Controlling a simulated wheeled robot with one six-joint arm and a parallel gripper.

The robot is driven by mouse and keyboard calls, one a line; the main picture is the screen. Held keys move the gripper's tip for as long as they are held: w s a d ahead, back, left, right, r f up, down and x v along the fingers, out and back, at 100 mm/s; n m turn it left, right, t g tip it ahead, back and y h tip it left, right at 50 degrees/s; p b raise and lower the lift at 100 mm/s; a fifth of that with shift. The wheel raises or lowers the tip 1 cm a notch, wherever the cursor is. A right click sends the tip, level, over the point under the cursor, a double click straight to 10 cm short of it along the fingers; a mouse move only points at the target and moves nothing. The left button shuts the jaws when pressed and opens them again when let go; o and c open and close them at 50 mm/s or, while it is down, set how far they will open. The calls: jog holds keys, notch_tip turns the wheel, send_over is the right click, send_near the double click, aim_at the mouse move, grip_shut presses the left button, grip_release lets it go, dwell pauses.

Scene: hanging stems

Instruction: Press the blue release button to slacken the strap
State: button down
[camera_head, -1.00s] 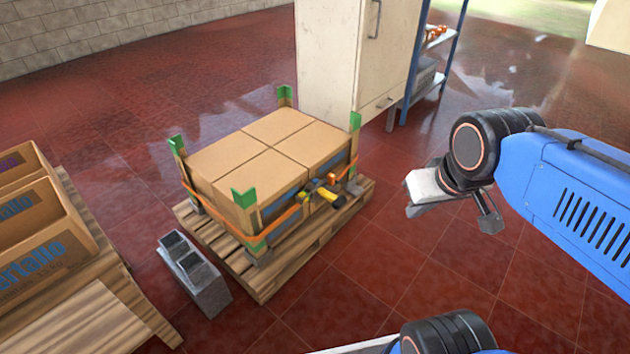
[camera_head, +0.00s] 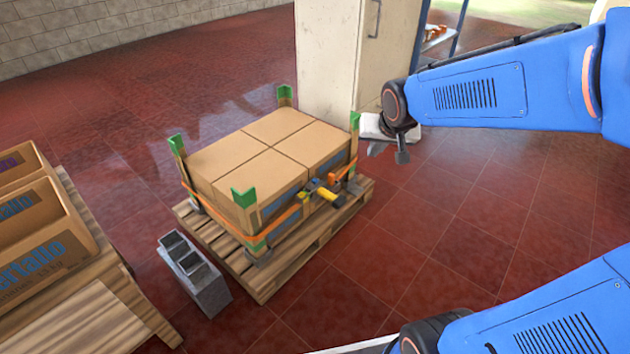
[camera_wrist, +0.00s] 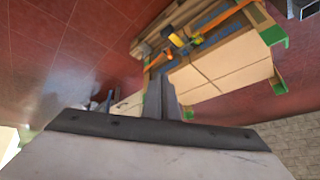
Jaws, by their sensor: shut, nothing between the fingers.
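An orange strap (camera_head: 283,222) runs around cardboard boxes (camera_head: 262,150) on a wooden pallet (camera_head: 290,265). A buckle with a yellow handle (camera_head: 325,193) sits on the strap at the boxes' near right side. A small blue patch (camera_wrist: 198,40) shows beside the yellow handle in the wrist view; it is too small to tell surely as the release button. My gripper (camera_head: 388,154) is right of the boxes and above the floor, apart from the buckle. In the wrist view my gripper (camera_wrist: 168,98) has its fingers together and empty, with the buckle beyond them.
Green corner guards (camera_head: 244,197) stand at the stack's corners. A grey concrete block (camera_head: 200,285) lies front left of the pallet. Open cartons (camera_head: 40,235) sit on a wooden surface at left. A cream cabinet (camera_head: 335,55) stands behind. Red floor at front right is open.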

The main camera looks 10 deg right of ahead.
jog(key=w+a+f+m+t, duration=0.15)
jog(key=w+f, duration=0.25)
jog(key=w, duration=0.4)
jog(key=w+a+f, duration=0.2)
jog(key=w+f, duration=0.3)
jog(key=w, duration=0.4)
jog(key=m+y, duration=0.2)
jog(key=y, duration=0.1)
send_over(316, 183)
notch_tip(316, 183, down, 13)
jog(key=shift+t, duration=0.45)
jog(key=shift+f, duration=4.3)
jog(key=shift+d+f, duration=0.1)
jog(key=shift+f, duration=0.3)
